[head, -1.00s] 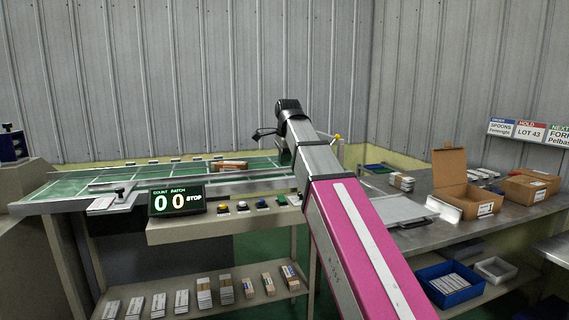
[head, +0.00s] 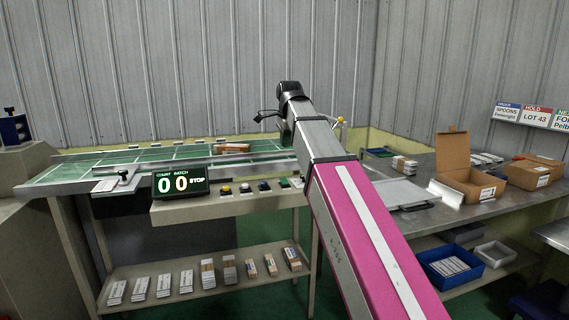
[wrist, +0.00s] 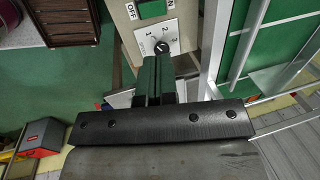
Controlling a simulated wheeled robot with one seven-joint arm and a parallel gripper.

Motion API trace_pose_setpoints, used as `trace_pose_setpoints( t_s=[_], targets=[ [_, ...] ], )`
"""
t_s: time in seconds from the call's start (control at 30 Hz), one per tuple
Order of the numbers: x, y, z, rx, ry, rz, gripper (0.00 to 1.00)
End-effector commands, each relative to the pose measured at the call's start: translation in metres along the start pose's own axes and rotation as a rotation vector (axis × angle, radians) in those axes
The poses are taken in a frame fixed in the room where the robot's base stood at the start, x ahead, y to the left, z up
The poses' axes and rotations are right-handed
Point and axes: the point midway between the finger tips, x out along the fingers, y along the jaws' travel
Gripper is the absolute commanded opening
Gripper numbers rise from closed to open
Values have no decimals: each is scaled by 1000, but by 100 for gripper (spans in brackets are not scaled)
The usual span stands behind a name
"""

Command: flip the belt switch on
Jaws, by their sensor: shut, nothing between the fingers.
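The switch plate, with ON and OFF lettering and a green switch (wrist: 152,8), shows at the top edge of the wrist view, partly cut off. A numbered dial with a black knob (wrist: 162,47) sits just below it. My gripper (wrist: 154,62) is shut and empty, its dark green fingers pointing at the dial side of the panel, with the switch beyond the tips. I cannot tell whether the fingers touch anything. In the head view the display (head: 181,181) reads 00 and STOP, and my arm covers the right end of the button shelf (head: 222,208).
The green conveyor (head: 110,162) carries a wrapped bundle (head: 232,148). Several bundles lie on the lower shelf (head: 140,308). An open carton (head: 466,184) and a blue bin (head: 450,268) are at right. In the wrist view, a metal frame (wrist: 216,45) stands close right of the fingers.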

Motion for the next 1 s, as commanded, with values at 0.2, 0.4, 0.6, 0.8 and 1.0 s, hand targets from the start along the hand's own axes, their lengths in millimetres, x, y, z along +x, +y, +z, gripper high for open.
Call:
trace_pose_setpoints(
  t_s=[0.2, 0.4, 0.6, 0.8, 1.0],
  targets=[
    [27, 1, 0, 0, 0, 2, 0],
    [60, 1, 0, 0, 0, 2, 0],
    [91, 1, 0, 0, 0, 2, 0],
    [118, 1, 0, 0, 0, 2, 0],
    [133, 0, 0, 0, 0, 0, 0]
  ],
)
